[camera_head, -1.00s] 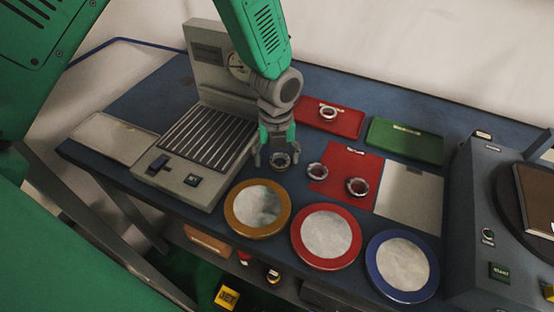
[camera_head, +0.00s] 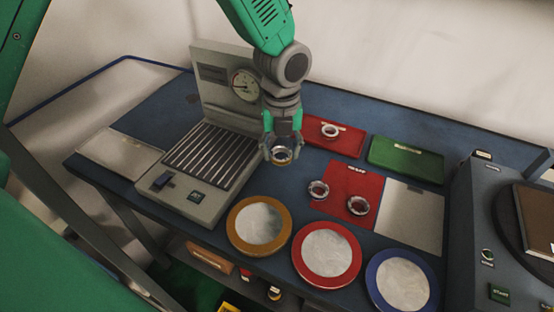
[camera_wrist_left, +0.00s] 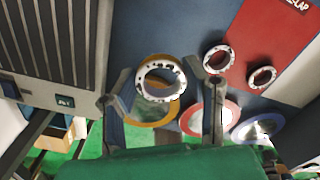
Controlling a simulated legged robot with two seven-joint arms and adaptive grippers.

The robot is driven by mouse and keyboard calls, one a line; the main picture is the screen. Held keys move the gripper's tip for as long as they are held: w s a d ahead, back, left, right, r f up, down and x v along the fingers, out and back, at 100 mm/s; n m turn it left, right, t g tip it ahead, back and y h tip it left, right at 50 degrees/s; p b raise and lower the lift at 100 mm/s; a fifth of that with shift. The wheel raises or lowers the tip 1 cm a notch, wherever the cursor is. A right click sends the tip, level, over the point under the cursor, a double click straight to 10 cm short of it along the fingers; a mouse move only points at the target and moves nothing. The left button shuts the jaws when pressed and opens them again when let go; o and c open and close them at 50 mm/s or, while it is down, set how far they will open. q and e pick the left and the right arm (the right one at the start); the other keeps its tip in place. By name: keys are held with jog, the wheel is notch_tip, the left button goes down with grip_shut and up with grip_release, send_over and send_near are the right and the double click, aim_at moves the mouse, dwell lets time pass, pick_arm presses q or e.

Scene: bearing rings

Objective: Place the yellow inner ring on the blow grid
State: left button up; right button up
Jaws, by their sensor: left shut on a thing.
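My left gripper (camera_head: 282,148) is shut on a ring (camera_head: 281,156), silvery with a yellowish lower edge, and holds it above the blue table. In the left wrist view the ring (camera_wrist_left: 160,79) sits between the two fingers. The blow grid (camera_head: 205,155) is the grey unit with dark slats, left of the gripper; its edge (camera_wrist_left: 55,40) also shows in the left wrist view. The ring is to the right of the grid, not over it. My right gripper is not in view.
A gauge panel (camera_head: 225,85) stands upright behind the grid. Orange (camera_head: 259,227), red (camera_head: 326,255) and blue (camera_head: 402,280) rimmed dishes line the front. Two rings (camera_head: 318,190) (camera_head: 358,205) lie at the red mat, and another (camera_head: 330,132) is on the red tray behind.

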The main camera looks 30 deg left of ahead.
pick_arm(q)
notch_tip(320, 180, up, 2)
jog(key=a+p, duration=0.1)
jog(key=p, duration=1.1)
send_near(213, 151)
notch_tip(213, 151, down, 3)
jog(key=shift+d+r+n, duration=0.1)
jog(key=shift+r+n, duration=0.05)
jog(key=shift+n, duration=0.15)
jog(key=f, duration=0.5)
jog(key=shift+a+f, duration=0.15)
jog(key=shift+a, duration=0.25)
jog(key=shift+d, duration=0.2)
jog(key=shift+d+f, duration=0.1)
jog(key=o, duration=1.2)
